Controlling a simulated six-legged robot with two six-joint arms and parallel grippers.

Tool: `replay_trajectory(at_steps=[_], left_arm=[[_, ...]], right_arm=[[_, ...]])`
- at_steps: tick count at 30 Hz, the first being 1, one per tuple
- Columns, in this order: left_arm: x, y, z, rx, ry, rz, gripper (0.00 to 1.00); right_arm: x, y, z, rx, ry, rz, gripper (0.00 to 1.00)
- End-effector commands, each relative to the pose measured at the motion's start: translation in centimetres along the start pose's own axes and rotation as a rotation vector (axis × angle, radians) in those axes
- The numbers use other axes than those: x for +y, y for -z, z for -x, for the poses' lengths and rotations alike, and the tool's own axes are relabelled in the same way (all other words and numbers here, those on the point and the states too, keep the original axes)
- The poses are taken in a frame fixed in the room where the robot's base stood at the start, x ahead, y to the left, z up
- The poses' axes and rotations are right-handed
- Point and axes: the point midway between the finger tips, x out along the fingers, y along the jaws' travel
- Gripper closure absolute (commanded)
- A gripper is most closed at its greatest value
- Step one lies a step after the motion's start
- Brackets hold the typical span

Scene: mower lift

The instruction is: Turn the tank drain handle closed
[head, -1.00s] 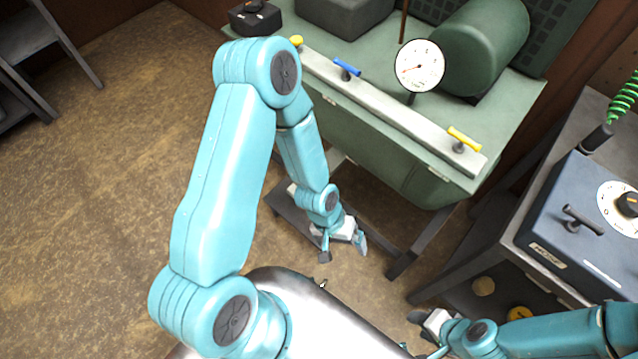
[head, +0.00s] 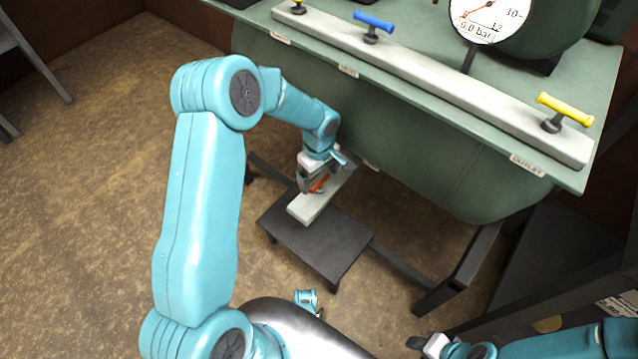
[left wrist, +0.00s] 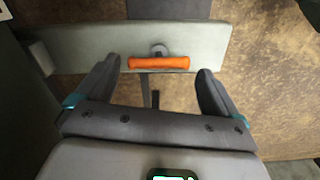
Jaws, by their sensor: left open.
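The tank drain handle is an orange bar (left wrist: 158,63) on a short grey stem, mounted on a light grey rail (left wrist: 90,50). It also shows in the head view (head: 319,184), partly hidden by my gripper, under the green tank. In the left wrist view the bar lies crosswise between the fingertips. My left gripper (head: 318,180) is open, with one finger on each side of the bar; I cannot tell whether either touches it. It also shows in the left wrist view (left wrist: 157,82). My right gripper (head: 428,345) is at the bottom of the head view, away from the tank, its jaws unclear.
A dark low stand (head: 312,240) is below the rail. Above, the green tank bench (head: 420,130) overhangs, with a blue handle (head: 374,22), a yellow handle (head: 565,108) and a pressure gauge (head: 487,14). Open floor (head: 80,190) lies to the left.

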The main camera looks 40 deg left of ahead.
Motion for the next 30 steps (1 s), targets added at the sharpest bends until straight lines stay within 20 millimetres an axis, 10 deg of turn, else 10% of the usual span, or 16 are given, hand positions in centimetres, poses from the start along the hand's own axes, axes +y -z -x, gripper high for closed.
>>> replay_trajectory(at_steps=[15, 20, 30], left_arm=[[0.2, 0.1, -3.1, -0.001, -0.001, -0.001, 0.05], [0.2, 0.2, -3.1, -0.001, -0.001, -0.001, 0.45], [0.2, 0.3, -3.1, 0.0, 0.001, -0.038, 0.45]], right_arm=[[0.4, 0.1, -0.8, 0.003, 0.0, -0.003, 0.57], [0.4, 0.1, -0.8, 0.003, 0.0, -0.003, 0.57], [0.4, 0.1, -0.9, 0.003, 0.0, -0.003, 0.57]])
